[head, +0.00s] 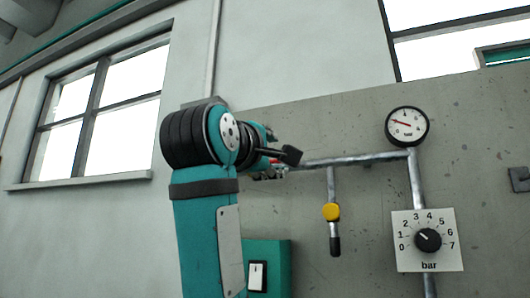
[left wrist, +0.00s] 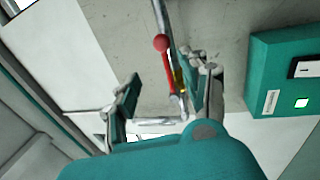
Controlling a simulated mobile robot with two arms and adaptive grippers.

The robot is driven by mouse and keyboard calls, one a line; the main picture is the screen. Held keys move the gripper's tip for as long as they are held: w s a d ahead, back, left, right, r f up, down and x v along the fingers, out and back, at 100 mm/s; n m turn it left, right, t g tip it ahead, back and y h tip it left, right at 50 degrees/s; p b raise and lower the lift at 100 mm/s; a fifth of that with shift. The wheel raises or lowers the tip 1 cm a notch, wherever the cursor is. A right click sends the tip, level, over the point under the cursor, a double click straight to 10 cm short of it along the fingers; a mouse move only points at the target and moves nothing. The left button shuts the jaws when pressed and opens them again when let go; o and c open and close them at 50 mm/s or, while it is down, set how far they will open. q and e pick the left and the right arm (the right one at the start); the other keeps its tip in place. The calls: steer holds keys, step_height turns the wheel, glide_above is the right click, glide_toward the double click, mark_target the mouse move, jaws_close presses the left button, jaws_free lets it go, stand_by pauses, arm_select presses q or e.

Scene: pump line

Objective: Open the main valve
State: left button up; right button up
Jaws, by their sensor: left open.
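A red lever with a round red knob shows in the left wrist view (left wrist: 162,44), beside a grey pipe. It appears to be the main valve's handle, though no label shows. My left gripper (left wrist: 160,78) is open, with the lever between its fingers and closer to the right-hand finger; I cannot tell whether they touch. In the head view my left gripper (head: 280,163) is at the left end of the horizontal pipe (head: 350,160), and only a bit of red shows there. My arm hides most of the valve. My right gripper is in neither view.
A branch pipe with a yellow part (head: 331,212) and black lower end hangs right of my gripper. A pressure gauge (head: 407,126) and a bar dial (head: 428,240) are farther right. A teal switch box (head: 280,262) is below my gripper; it also shows in the left wrist view (left wrist: 275,62).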

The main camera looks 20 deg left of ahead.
arm_select(q)
steer(key=shift+v, duration=1.5)
